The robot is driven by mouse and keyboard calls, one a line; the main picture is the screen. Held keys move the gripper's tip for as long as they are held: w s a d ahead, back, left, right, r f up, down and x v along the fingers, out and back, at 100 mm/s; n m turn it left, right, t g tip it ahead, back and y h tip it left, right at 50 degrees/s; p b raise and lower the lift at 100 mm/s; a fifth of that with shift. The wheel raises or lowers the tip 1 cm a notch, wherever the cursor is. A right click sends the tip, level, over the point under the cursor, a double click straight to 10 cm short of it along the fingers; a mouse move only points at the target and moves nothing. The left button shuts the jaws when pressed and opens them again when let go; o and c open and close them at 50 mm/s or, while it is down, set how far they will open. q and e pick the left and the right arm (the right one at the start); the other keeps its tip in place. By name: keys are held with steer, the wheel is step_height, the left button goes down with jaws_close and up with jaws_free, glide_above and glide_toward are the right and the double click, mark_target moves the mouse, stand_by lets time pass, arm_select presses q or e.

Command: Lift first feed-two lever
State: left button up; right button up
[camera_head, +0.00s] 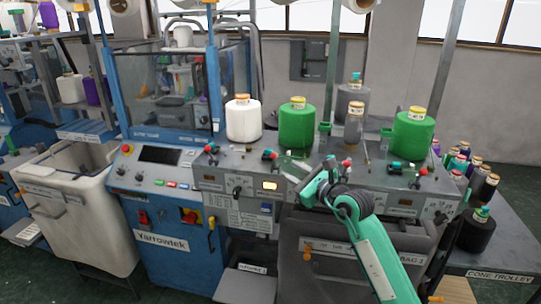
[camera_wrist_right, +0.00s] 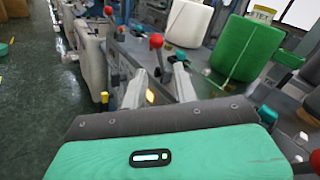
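My right gripper (camera_head: 292,168) reaches in from the lower right to the front of the grey feed panel. In the right wrist view its two pale fingers (camera_wrist_right: 159,88) stand apart with a gap between them. A red-ball lever (camera_wrist_right: 156,42) shows just beyond that gap, its stem running down between the fingers; I see no contact. In the head view a red-knobbed lever (camera_head: 269,154) stands left of the gripper, below the green cone. Other red-knobbed levers (camera_head: 208,148) line the panel. I cannot read which one is feed two. My left gripper is not in view.
A white cone (camera_head: 243,120) and green cones (camera_head: 297,125) (camera_head: 414,135) stand behind the levers. An orange-lit display (camera_head: 269,185) is on the panel front. A cone trolley (camera_head: 500,250) is at right, a pale bin (camera_head: 75,205) at left.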

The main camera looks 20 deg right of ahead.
mark_target(275, 161)
steer(key=p+x, duration=0.2)
steer(key=x, duration=0.7)
steer(key=shift+w+a+p, duration=0.2)
steer(key=shift+w+p, duration=0.15)
steer(key=shift+p, duration=0.05)
jaws_close()
